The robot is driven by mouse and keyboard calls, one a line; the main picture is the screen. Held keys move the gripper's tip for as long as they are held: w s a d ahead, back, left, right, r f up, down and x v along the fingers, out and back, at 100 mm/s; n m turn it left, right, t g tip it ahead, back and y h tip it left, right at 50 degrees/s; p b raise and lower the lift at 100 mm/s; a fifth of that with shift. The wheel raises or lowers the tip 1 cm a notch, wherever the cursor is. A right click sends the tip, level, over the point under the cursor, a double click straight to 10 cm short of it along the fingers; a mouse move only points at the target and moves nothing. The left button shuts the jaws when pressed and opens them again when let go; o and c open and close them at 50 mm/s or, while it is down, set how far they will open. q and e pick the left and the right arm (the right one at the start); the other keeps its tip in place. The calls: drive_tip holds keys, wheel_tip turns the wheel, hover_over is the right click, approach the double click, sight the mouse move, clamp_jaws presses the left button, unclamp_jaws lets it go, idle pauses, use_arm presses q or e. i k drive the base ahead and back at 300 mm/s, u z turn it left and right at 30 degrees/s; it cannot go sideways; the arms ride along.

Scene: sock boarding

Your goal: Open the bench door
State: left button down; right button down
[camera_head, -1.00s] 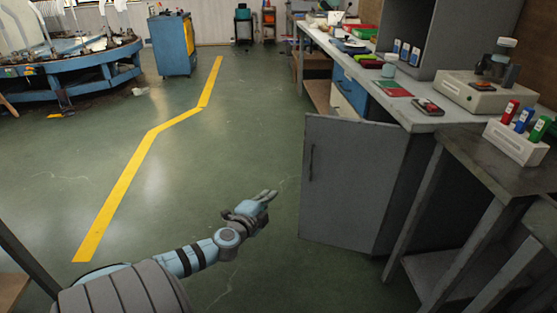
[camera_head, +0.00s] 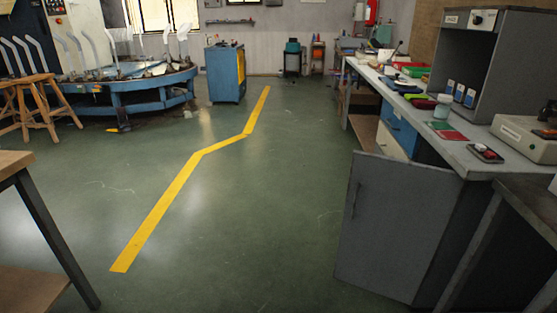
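The bench door (camera_head: 392,226) is a flat grey panel with a dark vertical handle (camera_head: 356,200) near its left edge. It stands swung out from the workbench (camera_head: 474,160) at the right, over the green floor. Its hinge side is at the right, by the bench's near end. What is behind the door is hidden. Neither of my grippers shows in the head view now.
A small table (camera_head: 30,227) stands at the near left, and a dark metal table (camera_head: 530,205) at the near right. Wooden stools (camera_head: 38,98), a round blue machine (camera_head: 130,92) and a blue cabinet (camera_head: 226,75) stand farther back. The floor along the yellow line (camera_head: 190,172) is clear.

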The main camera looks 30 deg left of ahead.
sight(397, 214)
drive_tip(key=u, duration=1.25)
drive_tip(key=i, duration=3.9)
drive_tip(key=z, duration=4.1)
